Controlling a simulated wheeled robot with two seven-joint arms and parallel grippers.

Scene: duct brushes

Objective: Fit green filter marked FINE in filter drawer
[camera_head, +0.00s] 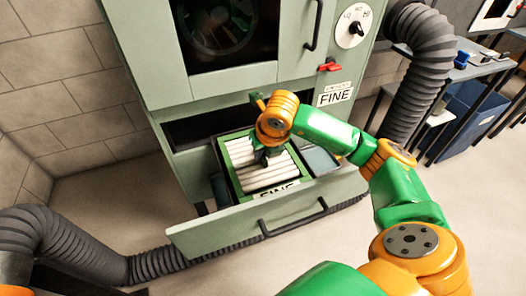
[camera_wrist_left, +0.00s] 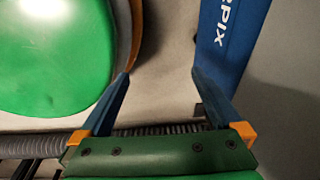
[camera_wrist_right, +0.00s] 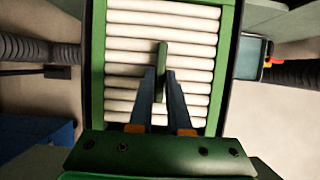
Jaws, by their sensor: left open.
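The green filter (camera_head: 243,183) has a green frame, white pleats and a front label reading FINE. It lies level within the opening of the pulled-out filter drawer (camera_head: 240,235); I cannot tell whether it rests on the drawer floor. My right gripper (camera_head: 266,158) points down over its middle. In the right wrist view, its fingers (camera_wrist_right: 162,78) close on the filter's green grip bar (camera_wrist_right: 162,56), with the white pleats (camera_wrist_right: 120,63) beneath. My left gripper (camera_wrist_left: 163,82) is open and empty, away from the drawer.
The pale green cabinet (camera_head: 150,60) stands behind the drawer, with a dial (camera_head: 353,26), a red lever (camera_head: 330,67) and a FINE sign (camera_head: 335,94). A grey-blue block (camera_head: 320,160) sits at the drawer's right. Ribbed ducts (camera_head: 420,75) flank the cabinet; a blue bin (camera_head: 470,105) stands right.

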